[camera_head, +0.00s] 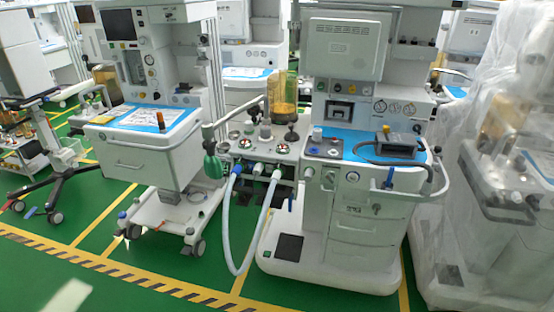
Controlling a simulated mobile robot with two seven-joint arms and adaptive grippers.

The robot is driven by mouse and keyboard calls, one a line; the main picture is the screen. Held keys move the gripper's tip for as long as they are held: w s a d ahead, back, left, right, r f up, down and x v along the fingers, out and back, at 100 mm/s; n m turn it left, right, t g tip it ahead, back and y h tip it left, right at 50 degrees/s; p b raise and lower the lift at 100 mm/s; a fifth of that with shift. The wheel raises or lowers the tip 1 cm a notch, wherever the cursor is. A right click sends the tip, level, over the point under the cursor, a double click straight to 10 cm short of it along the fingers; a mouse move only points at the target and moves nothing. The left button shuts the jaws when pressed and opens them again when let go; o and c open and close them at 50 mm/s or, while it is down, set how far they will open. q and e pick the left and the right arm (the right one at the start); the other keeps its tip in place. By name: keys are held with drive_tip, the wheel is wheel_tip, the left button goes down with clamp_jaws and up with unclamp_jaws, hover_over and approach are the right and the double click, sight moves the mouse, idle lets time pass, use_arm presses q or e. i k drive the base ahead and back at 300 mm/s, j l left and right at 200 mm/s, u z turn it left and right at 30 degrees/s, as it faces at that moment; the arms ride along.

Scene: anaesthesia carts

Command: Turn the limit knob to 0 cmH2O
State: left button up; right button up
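An anaesthesia cart (345,215) with a white body and a blue worktop stands right of centre. On its left side is a grey breathing-circuit block (283,149) with several small knobs and round gauges on top, below an amber canister (284,92). A pale upright knob (265,131) stands near the middle of this block. Another pale knob (317,133) stands on the panel to its right. The markings are too small to read, so I cannot tell which is the limit knob or its setting. Neither of my grippers is in view.
A pale blue hose (231,225) loops down from the block to near the floor. A green bag (213,166) hangs at its left. Another cart (150,160) stands left, and a plastic-wrapped one (500,200) right. The green floor (120,285) in front is clear.

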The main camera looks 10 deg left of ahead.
sight(265, 130)
drive_tip(key=i+j+z, duration=0.45)
drive_tip(key=i+j, duration=0.55)
